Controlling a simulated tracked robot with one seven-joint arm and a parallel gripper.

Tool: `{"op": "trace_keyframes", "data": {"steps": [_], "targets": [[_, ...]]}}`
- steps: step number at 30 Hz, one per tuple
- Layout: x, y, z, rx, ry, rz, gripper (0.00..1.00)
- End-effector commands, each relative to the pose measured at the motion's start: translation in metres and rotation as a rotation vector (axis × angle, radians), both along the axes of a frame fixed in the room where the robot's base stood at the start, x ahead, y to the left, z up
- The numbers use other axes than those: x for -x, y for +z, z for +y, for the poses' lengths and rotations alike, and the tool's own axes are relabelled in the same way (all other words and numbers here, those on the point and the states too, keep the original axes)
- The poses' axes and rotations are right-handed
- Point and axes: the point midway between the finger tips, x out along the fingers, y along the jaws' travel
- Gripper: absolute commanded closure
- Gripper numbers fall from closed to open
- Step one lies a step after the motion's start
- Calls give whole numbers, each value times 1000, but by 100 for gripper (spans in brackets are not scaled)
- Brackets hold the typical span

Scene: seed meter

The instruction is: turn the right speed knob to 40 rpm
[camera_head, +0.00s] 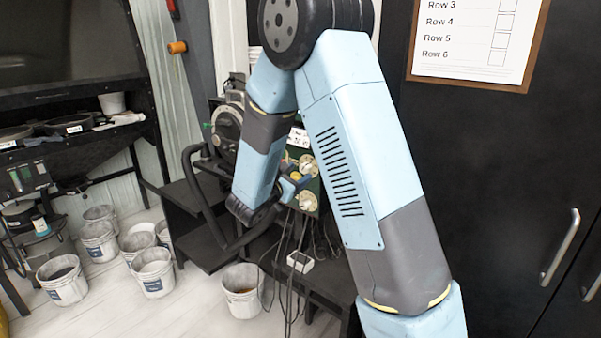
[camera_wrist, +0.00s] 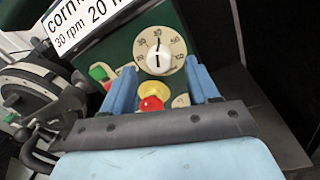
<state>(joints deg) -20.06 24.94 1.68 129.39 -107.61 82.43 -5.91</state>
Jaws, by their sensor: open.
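A green control panel (camera_wrist: 128,45) carries a cream dial with a pale knob (camera_wrist: 160,52), fully visible in the wrist view. A dark line on this knob points roughly up the picture; the small numbers are hard to read. A second cream dial (camera_wrist: 181,101) is mostly hidden behind my gripper. In the head view two cream dials show, an upper (camera_head: 307,164) and a lower (camera_head: 308,200); I cannot tell which is the right one. My gripper (camera_wrist: 164,86) is open and empty, its blue fingers apart, below the fully visible dial in the wrist view.
A yellow and red knob (camera_wrist: 152,96) shows between the fingers, and a green button (camera_wrist: 98,72) is left of them. A white label (camera_wrist: 85,20) reads "corn" and "30 rpm". A round dark machine (camera_wrist: 38,95) stands left. Cables and a bucket (camera_head: 243,290) are below the panel.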

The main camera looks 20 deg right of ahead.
Motion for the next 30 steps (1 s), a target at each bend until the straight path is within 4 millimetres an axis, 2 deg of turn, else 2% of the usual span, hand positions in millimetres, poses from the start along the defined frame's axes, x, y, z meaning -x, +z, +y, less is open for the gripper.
{"op": "trace_keyframes", "data": {"steps": [7,18,30], "targets": [[-16,0,-18,0,0,-1,40],[-18,0,-21,-1,0,-1,40],[-18,0,-20,0,0,0,79]]}}
